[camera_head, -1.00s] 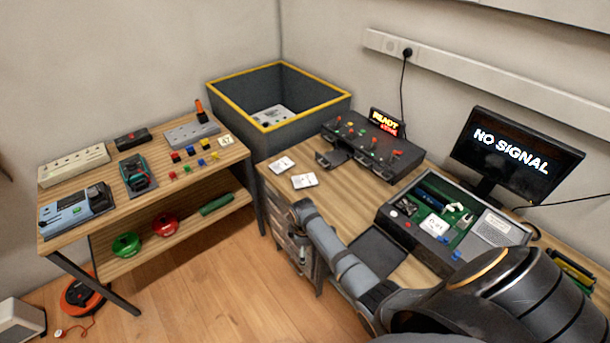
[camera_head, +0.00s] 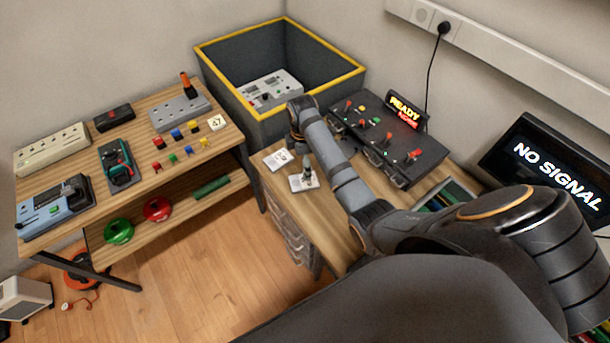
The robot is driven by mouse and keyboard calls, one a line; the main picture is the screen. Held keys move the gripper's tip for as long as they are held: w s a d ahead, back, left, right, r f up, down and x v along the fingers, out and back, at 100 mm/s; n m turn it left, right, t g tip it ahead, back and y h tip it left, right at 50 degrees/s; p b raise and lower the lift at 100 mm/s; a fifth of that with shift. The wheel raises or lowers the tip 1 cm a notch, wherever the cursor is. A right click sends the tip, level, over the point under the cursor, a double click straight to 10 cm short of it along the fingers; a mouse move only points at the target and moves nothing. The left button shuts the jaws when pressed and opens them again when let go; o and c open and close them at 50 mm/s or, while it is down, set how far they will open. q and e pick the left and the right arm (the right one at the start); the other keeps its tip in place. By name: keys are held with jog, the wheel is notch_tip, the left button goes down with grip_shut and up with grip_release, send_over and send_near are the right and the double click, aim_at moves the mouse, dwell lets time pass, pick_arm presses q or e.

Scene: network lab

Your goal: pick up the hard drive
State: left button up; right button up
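I cannot make out for certain which thing is the hard drive. Two small flat white labelled pieces lie on the near left end of the wooden desk: a left one (camera_head: 277,160) and a right one (camera_head: 298,186). My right arm reaches in from the lower right. Its gripper (camera_head: 308,176) points down at the right white piece and covers part of it. Whether the fingers touch it, and whether they are open or shut, is too small to tell. My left gripper is not in view.
A dark control panel with levers (camera_head: 385,137) stands behind the arm. A yellow-rimmed grey bin (camera_head: 219,75) holds a pale device (camera_head: 272,88). A shelf table (camera_head: 134,150) with tools stands at left.

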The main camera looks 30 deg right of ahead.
aim_at(303, 181)
jog(key=f, duration=0.2)
jog(key=shift+s+a+f, duration=0.2)
jog(key=shift+s+f, duration=0.05)
jog(key=shift+f, duration=0.05)
notch_tip(303, 181, down, 3)
jog(key=shift+w+d+p, duration=0.1)
jog(key=shift+p, duration=0.45)
notch_tip(303, 181, down, 3)
jog(key=shift+f, duration=0.2)
jog(key=c, duration=0.6)
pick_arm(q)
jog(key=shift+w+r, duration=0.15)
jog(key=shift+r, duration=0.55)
pick_arm(e)
jog(key=c, duration=1.3)
